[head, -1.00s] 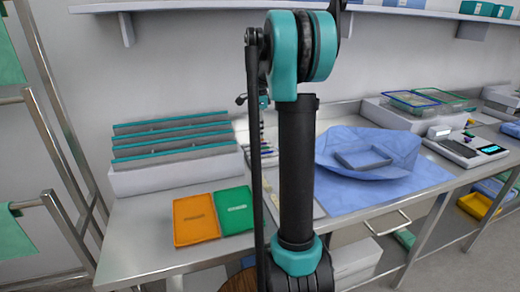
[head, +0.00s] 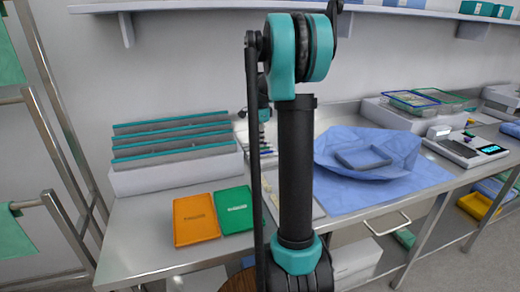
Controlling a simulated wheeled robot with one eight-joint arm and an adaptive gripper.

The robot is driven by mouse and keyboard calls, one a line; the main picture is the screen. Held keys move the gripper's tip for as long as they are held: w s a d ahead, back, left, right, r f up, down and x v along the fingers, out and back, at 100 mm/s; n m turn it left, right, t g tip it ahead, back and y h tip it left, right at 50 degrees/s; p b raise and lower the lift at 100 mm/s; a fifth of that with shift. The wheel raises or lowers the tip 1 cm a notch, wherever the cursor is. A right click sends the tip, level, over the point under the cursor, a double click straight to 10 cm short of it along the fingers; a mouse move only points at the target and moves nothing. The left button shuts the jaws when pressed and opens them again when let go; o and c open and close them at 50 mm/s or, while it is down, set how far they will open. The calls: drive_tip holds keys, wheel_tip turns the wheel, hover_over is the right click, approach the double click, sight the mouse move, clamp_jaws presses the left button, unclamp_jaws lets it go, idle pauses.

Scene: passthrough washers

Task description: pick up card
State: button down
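I cannot single out a card for sure. A flat pale board (head: 318,207) lies on the steel bench behind my arm, with small pale, yellowish pieces at its left part, too small to identify. My arm covers much of it. The orange tray (head: 195,220) and the green tray (head: 235,211) to its left each bear a small label-like mark. The end of my arm with my gripper (head: 262,133) is above the back of the bench, near a rack of thin tools. It is mostly hidden behind my own arm links, so its fingers do not show clearly.
A white holder with upright grey, teal-edged dividers (head: 172,180) stands at the back left. A blue wrap (head: 400,190) with a grey tray (head: 363,158) lies at right. A scale (head: 466,150) and wire baskets (head: 411,98) stand farther right. A shelf (head: 200,6) runs above.

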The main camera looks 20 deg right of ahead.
idle(0.3)
wheel_tip(320, 180, up, 10)
idle(0.7)
